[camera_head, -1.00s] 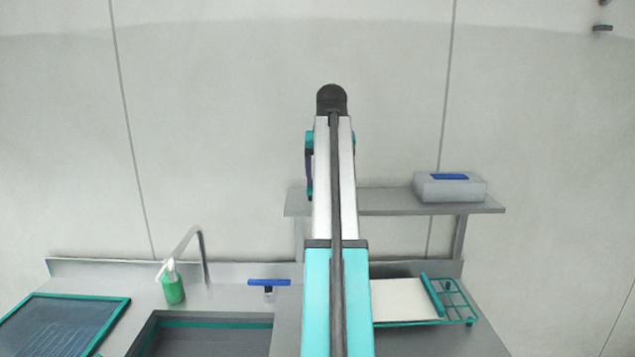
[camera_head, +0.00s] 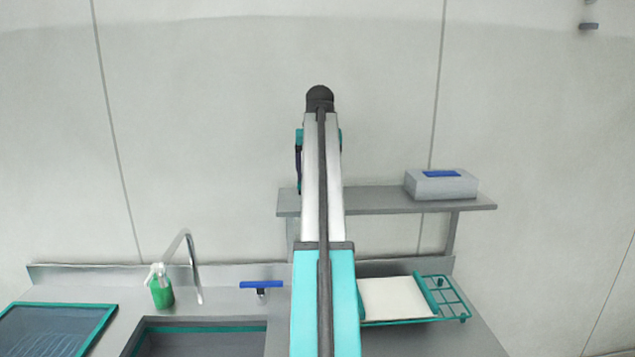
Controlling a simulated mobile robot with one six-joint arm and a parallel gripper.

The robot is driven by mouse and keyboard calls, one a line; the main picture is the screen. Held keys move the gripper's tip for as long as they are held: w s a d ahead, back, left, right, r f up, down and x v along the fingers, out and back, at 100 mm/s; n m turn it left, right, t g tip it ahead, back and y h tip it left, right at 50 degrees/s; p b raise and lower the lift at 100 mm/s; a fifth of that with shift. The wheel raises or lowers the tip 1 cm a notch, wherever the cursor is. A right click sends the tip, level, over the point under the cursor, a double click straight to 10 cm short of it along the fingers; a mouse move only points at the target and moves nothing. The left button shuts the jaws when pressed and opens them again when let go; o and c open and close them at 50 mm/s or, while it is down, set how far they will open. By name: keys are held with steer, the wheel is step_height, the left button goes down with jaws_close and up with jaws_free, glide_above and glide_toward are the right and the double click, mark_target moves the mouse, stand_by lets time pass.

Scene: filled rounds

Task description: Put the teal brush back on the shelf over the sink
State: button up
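The grey shelf (camera_head: 375,204) stands against the back wall, behind and above the counter; my arm covers its left part. My arm rises up the middle of the head view and hides most of its own end. Only narrow teal and dark parts near my gripper (camera_head: 299,160) show at the arm's left side, above the shelf's left end. The fingers are hidden, so I cannot see whether they hold anything. A teal bar-shaped thing (camera_head: 426,295) lies along the right side of a white board; I cannot tell whether it is the brush.
The sink (camera_head: 200,341) is at lower left, with a tap (camera_head: 192,262), a green bottle (camera_head: 162,290) and a blue-topped tool (camera_head: 262,286) behind it. A grey box (camera_head: 440,185) sits on the shelf's right part. The white board (camera_head: 392,299) lies on a teal wire rack (camera_head: 452,300).

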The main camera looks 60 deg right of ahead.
steer(key=shift+s+f, duration=0.2)
steer(key=shift+f, duration=1.2)
steer(key=shift+w+a+f, duration=0.1)
steer(key=shift+w, duration=0.15)
steer(key=shift+f, duration=0.2)
steer(key=o, duration=1)
steer(key=shift+s, duration=0.1)
steer(key=shift+r, duration=0.15)
steer(key=v, duration=1.2)
steer(key=shift+r, duration=0.1)
